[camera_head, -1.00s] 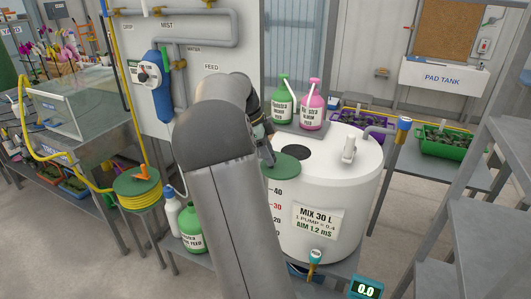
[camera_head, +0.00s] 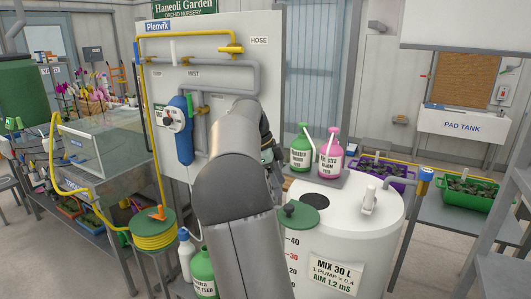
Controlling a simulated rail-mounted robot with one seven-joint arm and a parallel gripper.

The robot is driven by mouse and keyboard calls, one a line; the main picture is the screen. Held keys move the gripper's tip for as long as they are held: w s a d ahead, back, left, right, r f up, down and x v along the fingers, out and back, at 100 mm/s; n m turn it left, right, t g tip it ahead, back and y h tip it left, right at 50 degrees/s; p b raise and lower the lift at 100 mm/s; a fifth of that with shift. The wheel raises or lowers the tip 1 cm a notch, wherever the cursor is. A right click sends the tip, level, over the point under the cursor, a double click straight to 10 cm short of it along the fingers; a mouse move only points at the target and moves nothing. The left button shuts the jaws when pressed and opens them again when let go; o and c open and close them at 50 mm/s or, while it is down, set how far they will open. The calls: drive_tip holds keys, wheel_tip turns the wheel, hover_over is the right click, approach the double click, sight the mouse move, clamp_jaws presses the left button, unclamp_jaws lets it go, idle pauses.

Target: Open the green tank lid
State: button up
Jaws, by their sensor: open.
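The white mixing tank (camera_head: 385,225) stands right of my arm, marked "MIX 30 L". Its green lid (camera_head: 300,220), a round disc with a dark knob (camera_head: 289,210), lies at the front left of the tank top. The dark round opening (camera_head: 326,183) shows uncovered just behind and right of the lid. My gripper (camera_head: 276,184) is above and behind the lid's left side, apart from the knob as far as I can see. It is open and mostly hidden behind my own arm, and I see nothing held in it.
Green (camera_head: 301,150) and pink (camera_head: 330,154) feed bottles stand behind the tank. A white fitting (camera_head: 370,198) rises from the tank top's right side. The pipe board (camera_head: 225,60) is behind my arm. A yellow hose reel (camera_head: 153,232) is at left, grey shelving (camera_head: 505,262) at right.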

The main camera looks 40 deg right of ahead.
drive_tip(key=p+v, duration=0.1)
drive_tip(key=v, duration=0.9)
drive_tip(key=shift+a, duration=0.1)
drive_tip(key=s+a+f+n+t+y, duration=0.1)
drive_tip(key=s+a+f+n+t, duration=0.1)
drive_tip(key=s+a+f+n, duration=0.9)
drive_tip(key=s+a+f+n+t+y, duration=0.1)
drive_tip(key=s+a+f+n+y, duration=0.1)
drive_tip(key=s+a+f+n, duration=0.9)
drive_tip(key=s+a+n, duration=0.3)
drive_tip(key=a+n, duration=0.2)
drive_tip(key=a, duration=0.1)
drive_tip(key=shift+f+t, duration=0.4)
